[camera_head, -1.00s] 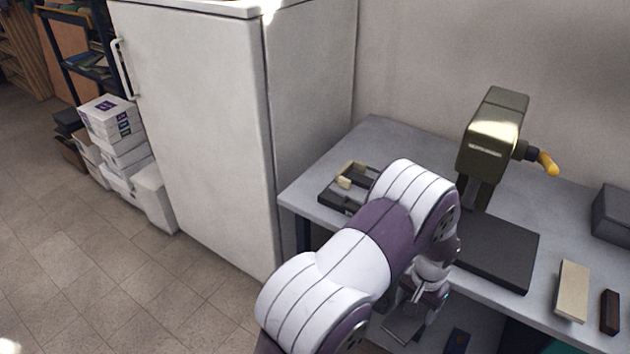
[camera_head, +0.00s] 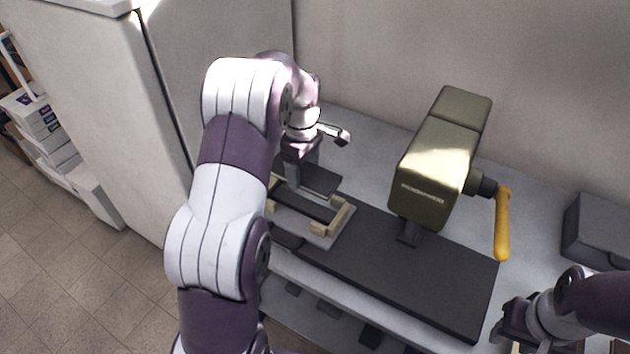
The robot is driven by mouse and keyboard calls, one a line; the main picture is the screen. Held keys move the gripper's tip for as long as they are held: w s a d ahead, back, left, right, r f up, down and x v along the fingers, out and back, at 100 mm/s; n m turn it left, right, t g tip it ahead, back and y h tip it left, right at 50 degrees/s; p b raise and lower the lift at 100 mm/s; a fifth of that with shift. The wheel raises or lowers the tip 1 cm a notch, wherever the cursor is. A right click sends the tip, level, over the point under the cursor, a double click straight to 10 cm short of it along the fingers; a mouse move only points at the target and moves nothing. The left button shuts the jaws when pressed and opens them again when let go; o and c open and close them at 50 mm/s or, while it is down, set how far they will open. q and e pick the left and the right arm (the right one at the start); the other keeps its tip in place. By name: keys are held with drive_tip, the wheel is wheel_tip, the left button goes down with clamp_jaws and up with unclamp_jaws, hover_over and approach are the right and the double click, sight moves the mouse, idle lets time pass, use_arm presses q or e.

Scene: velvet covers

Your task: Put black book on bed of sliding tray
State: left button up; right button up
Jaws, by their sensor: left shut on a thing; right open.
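A small black flat book (camera_head: 322,181) is in my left gripper (camera_head: 299,172), which is shut on it. The book is above the rear part of the sliding tray; I cannot tell whether it touches it. The tray (camera_head: 338,236) is a grey plate with pale wooden corner blocks and a dark strip across it. It lies at the left end of a long dark base plate (camera_head: 400,275). My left arm hides the tray's left side. My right gripper (camera_head: 508,330) is open at the lower right, with no thing visible in it.
An olive-green press (camera_head: 437,165) with a yellow handle (camera_head: 502,222) stands behind the base plate, right of the tray. A dark grey box (camera_head: 595,230) is at the far right of the table. A white fridge (camera_head: 100,110) stands at the left, close to my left arm.

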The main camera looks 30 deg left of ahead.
sight(303, 204)
use_arm(q)
drive_tip(key=f, duration=0.9)
drive_tip(key=shift+s+p, duration=0.25)
drive_tip(key=shift+p, duration=0.15)
drive_tip(key=shift+r, duration=0.1)
drive_tip(key=shift+s, duration=0.1)
drive_tip(key=shift+f, duration=0.2)
drive_tip(key=o, duration=1.1)
drive_tip(key=shift+r, duration=0.1)
